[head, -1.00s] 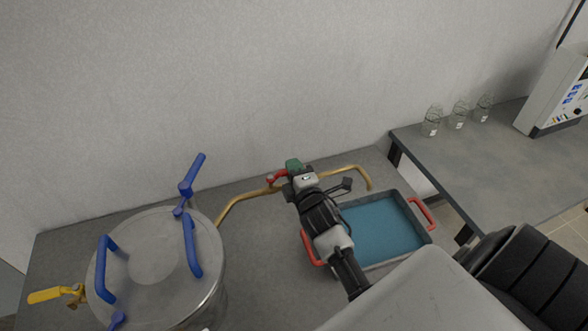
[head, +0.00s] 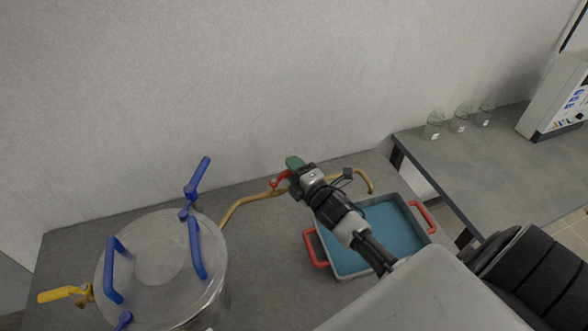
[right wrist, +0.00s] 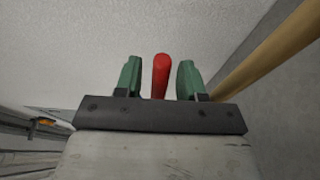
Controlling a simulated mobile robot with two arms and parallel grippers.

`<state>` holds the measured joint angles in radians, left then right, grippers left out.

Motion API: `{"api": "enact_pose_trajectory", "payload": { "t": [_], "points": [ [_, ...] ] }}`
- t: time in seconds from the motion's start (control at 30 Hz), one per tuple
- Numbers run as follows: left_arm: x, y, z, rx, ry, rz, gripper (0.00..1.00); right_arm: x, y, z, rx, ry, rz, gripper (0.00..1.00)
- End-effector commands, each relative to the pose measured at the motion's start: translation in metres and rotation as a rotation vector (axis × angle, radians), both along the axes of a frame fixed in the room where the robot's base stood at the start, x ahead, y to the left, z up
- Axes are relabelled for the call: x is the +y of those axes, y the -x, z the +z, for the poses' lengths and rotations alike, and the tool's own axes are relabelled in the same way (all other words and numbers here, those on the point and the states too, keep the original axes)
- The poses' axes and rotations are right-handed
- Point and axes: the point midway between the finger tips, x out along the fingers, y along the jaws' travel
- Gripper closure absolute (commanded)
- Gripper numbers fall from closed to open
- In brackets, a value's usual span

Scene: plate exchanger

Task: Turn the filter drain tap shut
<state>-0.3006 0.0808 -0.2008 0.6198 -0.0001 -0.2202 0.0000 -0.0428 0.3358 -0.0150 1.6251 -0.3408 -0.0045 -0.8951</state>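A red tap lever (head: 281,180) sits on the brass pipe (head: 238,207), which runs from the round steel vessel (head: 158,255) to above the tray. My right gripper (head: 294,163) is at this lever, and its green fingertips show just beyond it. In the right wrist view the red lever (right wrist: 161,76) stands between the two green fingers (right wrist: 159,76), with a gap on each side. The gripper is open around it. The tap body is mostly hidden behind the gripper. My left gripper is not in view.
A tray (head: 336,262) of blue liquid with red handles stands under the pipe's end. The vessel has blue handles and a yellow lever (head: 57,295) at its left. Several glass bottles (head: 459,120) and a white device (head: 556,100) stand on the right table.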

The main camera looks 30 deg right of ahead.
Motion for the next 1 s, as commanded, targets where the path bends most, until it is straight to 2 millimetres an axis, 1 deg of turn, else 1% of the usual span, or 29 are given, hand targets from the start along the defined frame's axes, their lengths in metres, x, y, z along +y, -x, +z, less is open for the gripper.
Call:
{"api": "enact_pose_trajectory", "payload": {
  "t": [0.27, 0.37, 0.47, 0.7, 0.8, 0.9, 1.0],
  "points": [
    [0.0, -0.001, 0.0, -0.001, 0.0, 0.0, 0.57, 0.0, 0.0, 0.0, 0.0, 0.0, -0.001, 0.57],
    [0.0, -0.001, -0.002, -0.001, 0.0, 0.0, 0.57, 0.0, 0.006, -0.001, 0.001, 0.0, -0.001, 0.57],
    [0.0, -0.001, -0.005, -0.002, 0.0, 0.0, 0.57, -0.001, 0.019, -0.003, 0.001, 0.001, 0.0, 0.57],
    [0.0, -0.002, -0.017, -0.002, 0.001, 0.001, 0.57, -0.002, 0.068, -0.004, 0.003, 0.0, 0.0, 0.57],
    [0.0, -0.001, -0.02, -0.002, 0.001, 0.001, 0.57, -0.002, 0.086, -0.003, 0.002, 0.0, 0.0, 0.57],
    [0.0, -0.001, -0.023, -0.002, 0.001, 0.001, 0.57, -0.003, 0.098, -0.002, 0.001, -0.001, 0.0, 0.57],
    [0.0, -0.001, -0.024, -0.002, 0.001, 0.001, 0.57, -0.003, 0.105, -0.001, 0.0, 0.0, 0.0, 0.57]
  ]
}}
